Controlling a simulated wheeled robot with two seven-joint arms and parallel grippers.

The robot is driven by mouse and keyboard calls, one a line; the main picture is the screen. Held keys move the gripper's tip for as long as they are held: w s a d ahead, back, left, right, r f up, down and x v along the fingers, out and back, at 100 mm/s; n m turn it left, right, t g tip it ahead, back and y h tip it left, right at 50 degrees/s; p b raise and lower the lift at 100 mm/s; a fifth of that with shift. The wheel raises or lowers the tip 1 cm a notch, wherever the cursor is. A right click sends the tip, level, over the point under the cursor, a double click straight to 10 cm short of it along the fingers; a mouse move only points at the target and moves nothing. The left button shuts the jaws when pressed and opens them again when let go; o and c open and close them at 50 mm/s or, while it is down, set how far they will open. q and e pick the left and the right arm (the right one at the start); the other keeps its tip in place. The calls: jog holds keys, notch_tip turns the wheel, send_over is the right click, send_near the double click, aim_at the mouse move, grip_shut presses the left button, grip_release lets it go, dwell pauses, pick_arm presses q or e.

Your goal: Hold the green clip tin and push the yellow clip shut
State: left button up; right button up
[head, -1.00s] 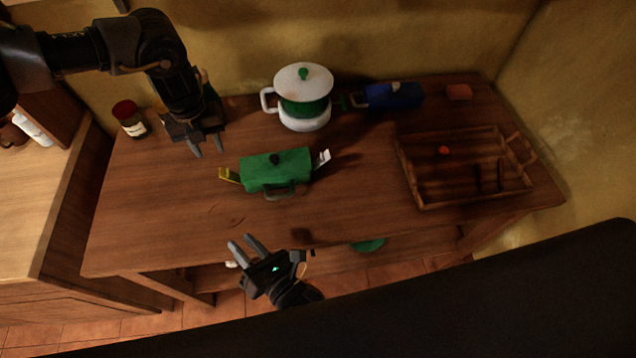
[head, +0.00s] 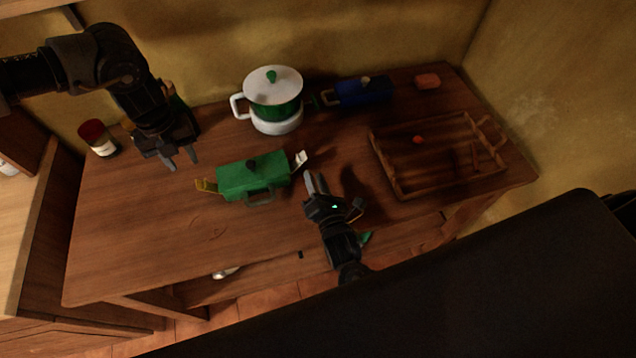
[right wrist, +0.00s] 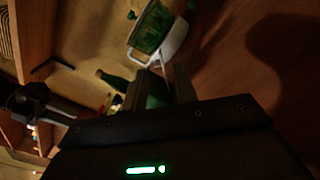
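The green clip tin (head: 238,182) stands on the wooden table with a dark knob on its lid and a handle at its front. Its yellow clip (head: 206,186) sticks outward at the left end. A white clip (head: 299,161) sticks out and up at the right end. My left gripper (head: 182,166) is open and empty, above and behind the tin's left end. My right gripper (head: 312,178) is just right of the tin, near the white clip, apparently apart from it. In the right wrist view its fingers (right wrist: 163,76) are apart, with something dark green beyond them.
A white and green lidded pot (head: 275,90) stands behind the tin, beside a blue box (head: 362,92). A wooden tray (head: 398,189) is at the right, an orange-brown block (head: 428,81) at the back and a red-lidded jar (head: 98,139) at the back left. The table's front left is clear.

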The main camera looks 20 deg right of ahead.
aim_at(304, 153)
jog(key=w, duration=1)
jog(key=shift+d, duration=0.1)
jog(key=shift+s, duration=0.1)
jog(key=shift+c, duration=0.2)
grip_shut()
pick_arm(q)
jog(key=shift+c, duration=1)
jog(key=shift+a+f+n, duration=0.4)
jog(key=shift+a+n, duration=0.1)
jog(key=shift+n, duration=0.5)
jog(key=c, duration=0.5)
jog(key=shift+w+a+f+n, duration=0.1)
jog(key=shift+a+f+n, duration=0.1)
jog(key=shift+a+n, duration=0.3)
jog(key=shift+a+f+n, duration=0.15)
jog(key=shift+n, duration=0.55)
grip_shut()
jog(key=shift+f, duration=4.1)
jog(key=shift+d, duration=0.15)
